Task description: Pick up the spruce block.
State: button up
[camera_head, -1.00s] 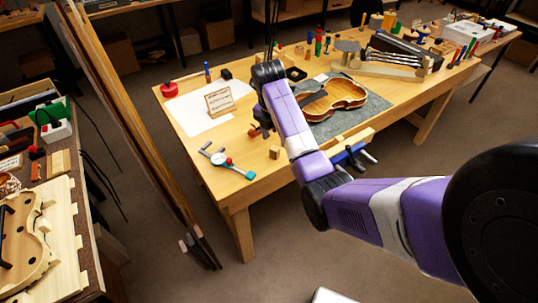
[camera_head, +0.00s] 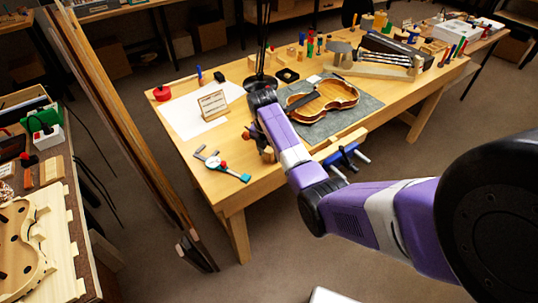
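A small light-brown wooden block (camera_head: 268,154) sits near the front edge of the bench; it looks like the spruce block, though its wood cannot be told for sure. My gripper (camera_head: 258,138) points down just beside the block's upper left in the picture. My forearm covers most of the gripper, so its fingers and the gap between them do not show clearly. I cannot tell whether it touches the block.
A dial caliper (camera_head: 222,165) lies left of the block. A wooden card stand (camera_head: 213,105) stands on white paper. A violin body (camera_head: 335,95) lies on a grey mat (camera_head: 365,108) to the right. A blue clamp (camera_head: 345,154) hangs at the bench's front edge.

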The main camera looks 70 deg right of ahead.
grip_shut()
